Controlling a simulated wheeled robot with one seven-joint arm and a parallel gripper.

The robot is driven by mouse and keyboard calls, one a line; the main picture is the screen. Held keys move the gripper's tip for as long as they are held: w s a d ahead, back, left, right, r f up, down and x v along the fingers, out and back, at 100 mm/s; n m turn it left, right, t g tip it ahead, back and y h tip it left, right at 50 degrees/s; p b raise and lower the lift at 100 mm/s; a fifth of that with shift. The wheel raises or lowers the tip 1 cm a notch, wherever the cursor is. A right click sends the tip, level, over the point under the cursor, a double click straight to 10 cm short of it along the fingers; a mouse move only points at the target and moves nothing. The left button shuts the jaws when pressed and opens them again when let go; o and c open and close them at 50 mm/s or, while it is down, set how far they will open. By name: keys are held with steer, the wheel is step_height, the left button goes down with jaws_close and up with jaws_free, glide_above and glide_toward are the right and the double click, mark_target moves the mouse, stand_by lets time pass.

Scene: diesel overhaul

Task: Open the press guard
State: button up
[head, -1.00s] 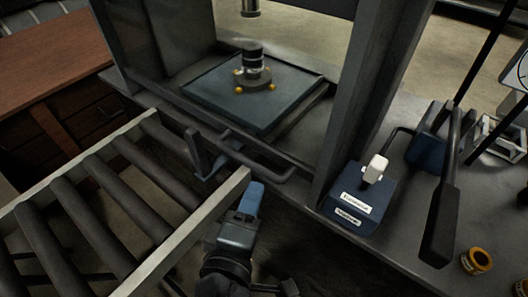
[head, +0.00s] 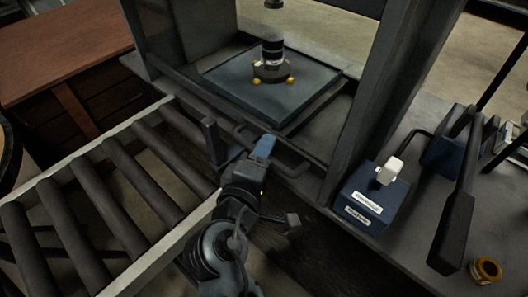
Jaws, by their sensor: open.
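The press frame (head: 350,110) stands ahead, with dark uprights and a low crossbar along its front. A dark bar handle (head: 290,169), which looks like the press guard's handle, sticks out from that crossbar. I cannot make out the guard's panel clearly. My gripper (head: 264,146) reaches up from below with its blue fingertips at the handle, covering its middle. The jaws are open; whether they touch the bar or straddle it cannot be told. Inside the press, a dark cylindrical part on a base with yellow feet (head: 271,62) stands on a flat plate (head: 235,80).
A roller conveyor (head: 110,190) lies to the left, its rail close to my arm. Right of the press are a blue control box (head: 366,207) with a white switch, a long dark lever (head: 456,220) and a yellow-brown ring (head: 486,271).

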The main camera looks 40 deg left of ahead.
steer(key=shift+c, duration=0.2)
jaws_close()
stand_by(0.4)
